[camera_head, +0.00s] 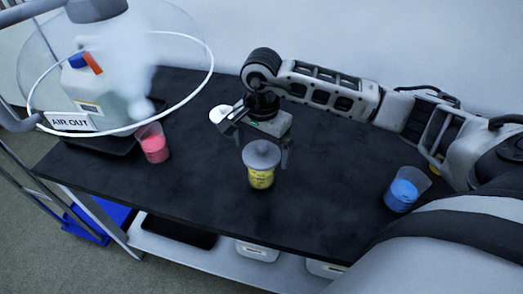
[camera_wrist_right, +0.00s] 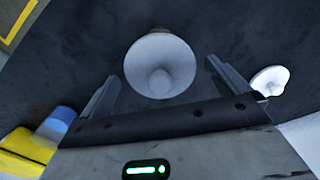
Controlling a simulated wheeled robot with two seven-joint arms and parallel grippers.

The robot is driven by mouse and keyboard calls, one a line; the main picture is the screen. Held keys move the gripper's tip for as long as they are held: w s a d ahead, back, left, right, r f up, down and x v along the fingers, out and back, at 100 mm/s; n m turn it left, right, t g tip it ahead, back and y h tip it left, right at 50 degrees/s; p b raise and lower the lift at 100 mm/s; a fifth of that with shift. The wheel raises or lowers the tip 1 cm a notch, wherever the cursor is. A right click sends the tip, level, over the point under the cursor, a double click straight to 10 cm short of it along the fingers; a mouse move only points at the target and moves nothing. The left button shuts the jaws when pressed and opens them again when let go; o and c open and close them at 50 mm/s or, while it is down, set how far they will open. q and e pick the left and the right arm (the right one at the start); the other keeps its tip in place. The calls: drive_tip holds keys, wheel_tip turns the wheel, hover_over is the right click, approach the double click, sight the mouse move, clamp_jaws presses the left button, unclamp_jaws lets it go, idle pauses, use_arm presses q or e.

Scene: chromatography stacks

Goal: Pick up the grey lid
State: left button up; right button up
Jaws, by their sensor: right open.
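The grey lid (camera_head: 262,153) has a round knob and sits on top of a clear jar (camera_head: 261,179) with yellow contents, standing on the black table. It also shows in the right wrist view (camera_wrist_right: 150,48) as a pale disc with a central knob. My right gripper (camera_head: 263,148) is open above and around the lid, with one finger on each side. In the wrist view both fingers (camera_wrist_right: 161,70) show gaps to the lid, and nothing is held. The jar is mostly hidden under the lid in that view. My left gripper is not in view.
A second, whiter lid (camera_head: 219,113) lies behind my right gripper, near its outer finger. A cup of red contents (camera_head: 154,146) stands at the left and a blue one (camera_head: 403,191) at the right. The black table (camera_head: 200,205) is clear in front of the jar.

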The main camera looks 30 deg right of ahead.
drive_tip(key=c, duration=0.9)
drive_tip(key=shift+c, duration=0.2)
